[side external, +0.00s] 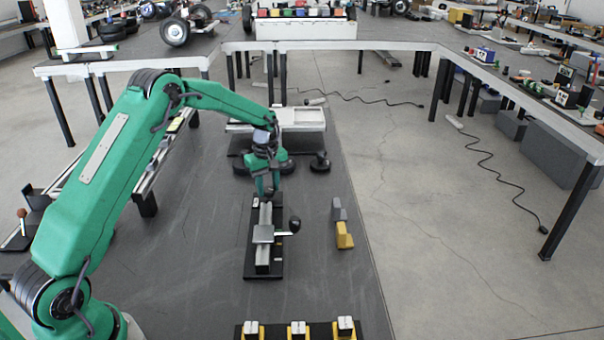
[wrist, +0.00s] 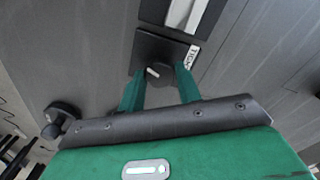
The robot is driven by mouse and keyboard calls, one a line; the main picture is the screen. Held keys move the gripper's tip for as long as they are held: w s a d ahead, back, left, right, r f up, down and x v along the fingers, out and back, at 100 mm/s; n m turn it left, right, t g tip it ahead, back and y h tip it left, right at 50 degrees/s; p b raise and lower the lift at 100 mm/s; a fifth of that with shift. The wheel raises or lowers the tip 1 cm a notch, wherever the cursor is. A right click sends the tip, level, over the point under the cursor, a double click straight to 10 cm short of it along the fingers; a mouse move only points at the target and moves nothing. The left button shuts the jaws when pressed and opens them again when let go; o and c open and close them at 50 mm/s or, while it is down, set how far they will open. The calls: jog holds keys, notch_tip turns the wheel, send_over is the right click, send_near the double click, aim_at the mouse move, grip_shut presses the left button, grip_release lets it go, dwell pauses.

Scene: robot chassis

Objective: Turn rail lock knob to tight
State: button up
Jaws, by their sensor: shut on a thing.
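The rail lock knob (wrist: 153,72) is a small dark knob with a white pointer mark, seen in the wrist view at the end of a dark base plate (wrist: 158,48). A white label (wrist: 191,57) with dark lettering lies beside it, partly cut off by a finger. My gripper (wrist: 161,74) points down over the plate, with its green fingers on either side of the knob and shut on it. In the side view my gripper (side external: 268,192) is at the far end of the silver rail (side external: 264,218). The knob is hidden there.
A grey carriage (side external: 264,234) with a black ball handle (side external: 294,224) sits on the rail. A grey and yellow block (side external: 343,235) lies to the right. Black round parts (side external: 320,162) and a pale tray (side external: 300,117) stand behind. Yellow-and-black holders (side external: 298,330) stand at the front.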

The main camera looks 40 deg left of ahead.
jog(key=shift+m, duration=0.3)
jog(key=m, duration=1.8)
jog(key=shift+m, duration=0.3)
jog(key=m, duration=0.6)
jog(key=shift+m, duration=0.3)
jog(key=o, duration=1)
jog(key=shift+c, duration=0.2)
jog(key=shift+r, duration=0.1)
